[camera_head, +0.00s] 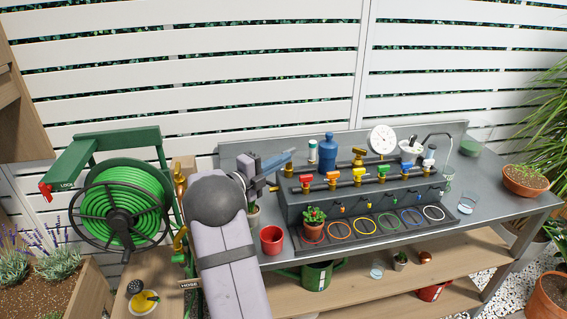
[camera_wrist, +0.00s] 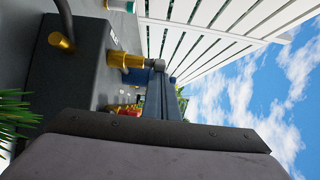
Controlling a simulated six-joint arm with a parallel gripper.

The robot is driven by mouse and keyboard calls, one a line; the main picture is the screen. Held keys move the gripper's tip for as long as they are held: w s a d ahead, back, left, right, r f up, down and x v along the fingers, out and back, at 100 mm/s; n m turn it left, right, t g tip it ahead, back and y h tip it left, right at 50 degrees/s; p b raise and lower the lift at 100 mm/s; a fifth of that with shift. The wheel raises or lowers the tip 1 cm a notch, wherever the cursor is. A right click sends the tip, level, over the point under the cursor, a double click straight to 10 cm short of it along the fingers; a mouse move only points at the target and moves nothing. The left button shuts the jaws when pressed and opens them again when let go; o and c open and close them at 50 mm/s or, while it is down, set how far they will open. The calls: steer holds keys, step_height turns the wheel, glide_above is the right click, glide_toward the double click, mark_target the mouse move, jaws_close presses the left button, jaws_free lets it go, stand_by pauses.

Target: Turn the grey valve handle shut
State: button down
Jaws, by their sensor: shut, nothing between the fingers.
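My gripper (camera_head: 290,153) is shut and empty, with its blue-grey fingers pointing right over the left end of the dark manifold box (camera_head: 290,212). In the wrist view the shut fingers (camera_wrist: 166,75) reach up to a grey valve handle (camera_wrist: 157,64).
Several coloured valves, such as the red one (camera_head: 306,178), line the box top. A potted plant (camera_head: 314,222) stands on the ringed tray. A red cup (camera_head: 271,239) is in front, a blue bottle (camera_head: 328,152) and gauge (camera_head: 382,139) behind. A green hose reel (camera_head: 122,205) stands left.

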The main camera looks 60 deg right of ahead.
steer(key=shift+w+m+g+b, duration=0.3)
steer(key=shift+m+g, duration=0.3)
steer(key=shift+g, duration=0.3)
steer(key=shift+w+b, duration=0.45)
steer(key=shift+b, duration=0.25)
steer(key=shift+w+r, duration=0.25)
steer(key=shift+w, duration=0.05)
step_height(320, 180, up, 10)
steer(key=b, duration=0.1)
steer(key=shift+s+f, duration=0.2)
steer(key=shift+s, duration=0.25)
